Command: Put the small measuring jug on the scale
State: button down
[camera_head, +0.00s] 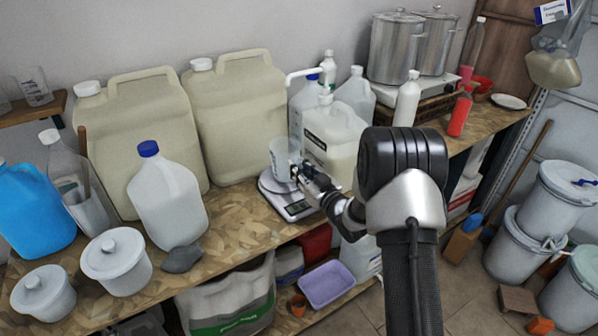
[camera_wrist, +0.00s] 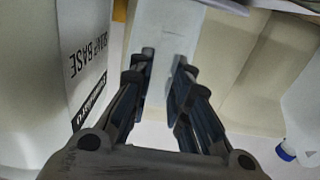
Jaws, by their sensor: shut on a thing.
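The small measuring jug (camera_head: 282,157) is pale and translucent and stands upright at the scale's round plate. I cannot tell whether its base touches the plate. My gripper (camera_head: 297,172) comes from the right and is shut on the jug's side. In the wrist view my gripper (camera_wrist: 162,65) has its two fingers on either side of the pale jug wall (camera_wrist: 165,30). The jug's lower right part is hidden by the gripper.
A white labelled canister (camera_head: 325,135) stands close behind and right of the jug. Large beige canisters (camera_head: 235,110) stand behind left, and a blue-capped jug (camera_head: 168,200) at the left.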

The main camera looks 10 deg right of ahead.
jog(key=shift+r, duration=0.15)
jog(key=shift+f, duration=0.25)
jog(key=c, duration=1.5)
grip_release()
jog(key=shift+r, duration=0.1)
